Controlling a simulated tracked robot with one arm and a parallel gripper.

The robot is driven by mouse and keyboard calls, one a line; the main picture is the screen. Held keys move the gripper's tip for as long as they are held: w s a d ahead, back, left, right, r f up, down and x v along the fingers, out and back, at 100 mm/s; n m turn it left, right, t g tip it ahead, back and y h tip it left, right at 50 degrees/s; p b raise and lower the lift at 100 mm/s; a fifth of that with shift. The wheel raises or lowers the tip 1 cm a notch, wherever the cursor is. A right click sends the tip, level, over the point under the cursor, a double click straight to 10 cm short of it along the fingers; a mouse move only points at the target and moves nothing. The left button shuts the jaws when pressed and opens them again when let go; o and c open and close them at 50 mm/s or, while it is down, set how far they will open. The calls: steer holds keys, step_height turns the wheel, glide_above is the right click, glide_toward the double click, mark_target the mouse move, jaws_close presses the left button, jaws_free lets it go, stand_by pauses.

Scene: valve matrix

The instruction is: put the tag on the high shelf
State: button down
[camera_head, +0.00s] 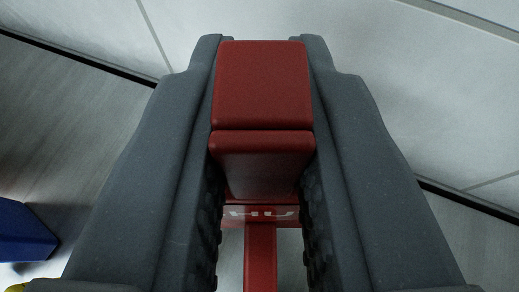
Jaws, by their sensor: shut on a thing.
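My gripper (262,150) fills the middle of the view, its two dark grey fingers shut on a red block-like thing, which I take to be the tag (264,85). The fingers press on its left and right sides near the fingertips. Below the block, between the fingers, a red part with pale lettering and a narrow red stem show. The lettering is partly hidden and I cannot read it. No high shelf can be made out in this view.
A pale panelled surface (420,80) with thin seams lies behind the gripper. A dark line separates it from a grey surface (60,120) at the left. A blue object (25,232) shows at the lower left edge, with a bit of yellow below it.

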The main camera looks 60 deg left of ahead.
mark_target(262, 208)
steer(key=shift+f+p, duration=0.3)
steer(key=shift+f, duration=1.55)
steer(key=shift+f, duration=0.15)
steer(key=c, duration=1.4)
jaws_free()
steer(key=shift+r, duration=0.2)
steer(key=b+v, duration=0.2)
steer(key=v, duration=1)
